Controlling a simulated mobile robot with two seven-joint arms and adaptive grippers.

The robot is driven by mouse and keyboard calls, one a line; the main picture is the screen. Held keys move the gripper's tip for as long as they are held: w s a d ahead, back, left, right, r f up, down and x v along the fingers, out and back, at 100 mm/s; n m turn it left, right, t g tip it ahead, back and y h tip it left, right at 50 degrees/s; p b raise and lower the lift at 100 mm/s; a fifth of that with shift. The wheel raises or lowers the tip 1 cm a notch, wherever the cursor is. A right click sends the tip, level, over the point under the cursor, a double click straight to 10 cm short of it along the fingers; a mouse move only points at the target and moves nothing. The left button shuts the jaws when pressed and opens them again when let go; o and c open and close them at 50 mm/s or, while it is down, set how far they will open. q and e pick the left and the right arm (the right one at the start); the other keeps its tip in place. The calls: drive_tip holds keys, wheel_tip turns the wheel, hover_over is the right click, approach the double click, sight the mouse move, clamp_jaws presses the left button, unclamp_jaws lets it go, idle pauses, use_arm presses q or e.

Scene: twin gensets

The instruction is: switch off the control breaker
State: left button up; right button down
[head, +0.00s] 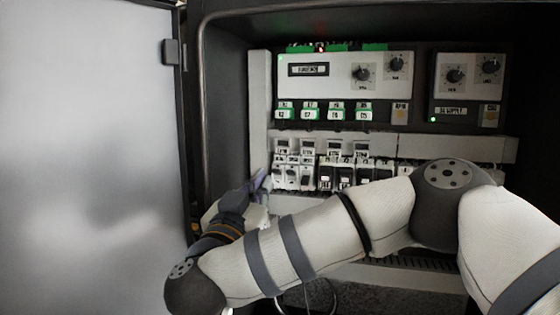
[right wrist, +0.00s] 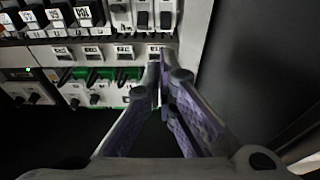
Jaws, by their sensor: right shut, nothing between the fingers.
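A row of breakers (head: 345,176) sits on a rail inside the open cabinet. The ones at the left end (head: 291,178) have white bodies; those further right are black and white. Their labels are too small to read, so I cannot tell which is the control breaker. My right gripper (head: 262,179) is shut and empty just left of the leftmost breaker. In the right wrist view, turned upside down, my fingertips (right wrist: 160,68) meet beside the label strip, close to the end breaker (right wrist: 166,14). I cannot tell whether they touch anything. My left gripper is out of view.
The frosted cabinet door (head: 85,150) stands open at the left. Above the breakers are a panel with knobs (head: 345,75), green terminals (head: 311,113) and a second knob panel (head: 470,75). My right arm crosses in front of the lower cabinet and hides part of the row's right side.

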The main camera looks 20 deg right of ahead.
sight(278, 173)
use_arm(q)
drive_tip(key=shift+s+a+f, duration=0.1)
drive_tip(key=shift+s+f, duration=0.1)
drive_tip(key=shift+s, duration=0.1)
use_arm(e)
drive_tip(key=x, duration=0.9)
drive_tip(key=shift+w+d+r, duration=0.15)
drive_tip(key=shift+w+r, duration=0.05)
drive_tip(key=shift+r, duration=0.05)
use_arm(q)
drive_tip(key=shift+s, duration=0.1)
use_arm(e)
drive_tip(key=shift+w, duration=0.1)
